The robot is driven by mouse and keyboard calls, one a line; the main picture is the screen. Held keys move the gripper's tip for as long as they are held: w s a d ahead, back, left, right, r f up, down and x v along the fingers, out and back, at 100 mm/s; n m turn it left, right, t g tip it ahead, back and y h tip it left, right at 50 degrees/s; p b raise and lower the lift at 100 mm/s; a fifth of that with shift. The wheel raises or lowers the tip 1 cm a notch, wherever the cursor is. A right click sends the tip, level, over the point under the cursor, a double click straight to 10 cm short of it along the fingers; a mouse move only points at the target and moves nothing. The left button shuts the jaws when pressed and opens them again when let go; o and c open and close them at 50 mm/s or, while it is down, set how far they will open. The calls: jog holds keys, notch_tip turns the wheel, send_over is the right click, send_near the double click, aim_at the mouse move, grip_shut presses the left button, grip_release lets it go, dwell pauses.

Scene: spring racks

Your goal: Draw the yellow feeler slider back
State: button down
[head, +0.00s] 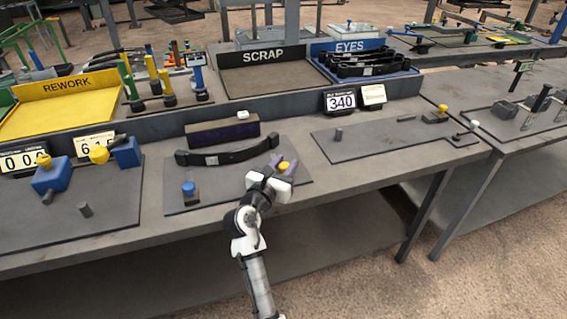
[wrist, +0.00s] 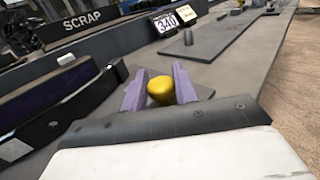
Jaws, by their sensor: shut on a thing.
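The feeler slider shows as a yellow knob (head: 284,166) at the right end of the middle fixture plate (head: 225,196). In the wrist view the yellow knob (wrist: 161,91) sits between the two purple fingers of my gripper (wrist: 160,82). My gripper (head: 283,164) is shut on it, one finger on each side. The knob's base is hidden by the gripper. A dark curved leaf spring (head: 238,155) lies on the plate to the left of the gripper, with a pale label on it. In the wrist view the spring (wrist: 75,113) is at the left.
Behind the spring stands a dark block with a purplish face (head: 222,132). A blue-knobbed post (head: 188,188) is at the plate's front left. A 340 display (head: 341,101), SCRAP tray (head: 279,81) and EYES tray (head: 403,74) are behind. The right plate (head: 375,142) is mostly clear.

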jog(key=c, duration=1.1)
grip_release()
jog(key=shift+s+d, duration=0.1)
jog(key=shift+d, duration=0.05)
jog(key=shift+c, duration=0.2)
jog(key=b+v, duration=0.2)
jog(key=v, duration=1.2)
jog(key=shift+b, duration=0.3)
